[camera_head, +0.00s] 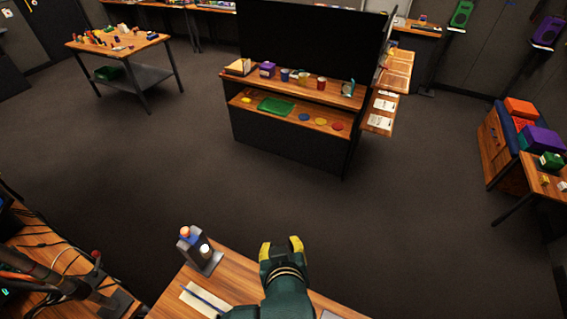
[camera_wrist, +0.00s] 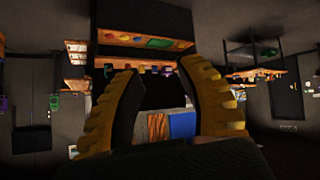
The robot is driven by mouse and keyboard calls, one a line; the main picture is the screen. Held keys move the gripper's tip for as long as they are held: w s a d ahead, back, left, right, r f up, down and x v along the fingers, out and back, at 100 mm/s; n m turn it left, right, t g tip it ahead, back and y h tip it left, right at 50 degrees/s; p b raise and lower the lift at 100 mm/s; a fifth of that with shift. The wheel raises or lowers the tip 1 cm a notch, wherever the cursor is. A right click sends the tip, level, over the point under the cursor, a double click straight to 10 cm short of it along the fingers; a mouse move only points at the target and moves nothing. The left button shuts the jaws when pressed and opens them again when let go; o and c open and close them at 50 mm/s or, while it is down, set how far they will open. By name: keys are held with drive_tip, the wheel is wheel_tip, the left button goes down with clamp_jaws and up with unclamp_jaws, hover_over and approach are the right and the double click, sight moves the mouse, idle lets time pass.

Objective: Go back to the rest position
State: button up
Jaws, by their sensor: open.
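My gripper (camera_head: 281,248) is at the bottom middle of the head view, above the far edge of the near wooden table (camera_head: 237,272). In the wrist view my gripper (camera_wrist: 155,108) shows two yellow ribbed fingers spread wide apart, with nothing held between them. The wrist picture looks upside down, with the shelf unit seen beyond the fingers. The trackball panel cannot be made out for certain; a grey device (camera_head: 200,250) with an orange ball on top stands on the near table, left of my gripper.
A sheet with a blue pen (camera_head: 205,299) lies on the near table. Cables crowd a desk (camera_head: 50,255) at the lower left. A dark shelf unit (camera_head: 285,140) with cups and discs stands ahead. Coloured boxes (camera_head: 535,140) sit at the right. The floor between is clear.

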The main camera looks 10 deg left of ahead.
drive_tip(key=d+r+m+t+h, duration=0.15)
drive_tip(key=d+r+t, duration=0.3)
drive_tip(key=r, duration=0.85)
drive_tip(key=d+r+m+t+h, duration=0.15)
drive_tip(key=d+r+t, duration=0.35)
drive_tip(key=r, duration=0.8)
drive_tip(key=s+r+t+p, duration=0.1)
drive_tip(key=s+r+p, duration=0.1)
drive_tip(key=r+p, duration=0.4)
drive_tip(key=s+d+r+m+t+p, duration=0.1)
drive_tip(key=r+p, duration=0.6)
drive_tip(key=r, duration=0.8)
drive_tip(key=shift+s+m+t+y, duration=0.35)
drive_tip(key=shift+s+t, duration=0.2)
drive_tip(key=shift+s, duration=0.55)
drive_tip(key=shift+d, duration=0.1)
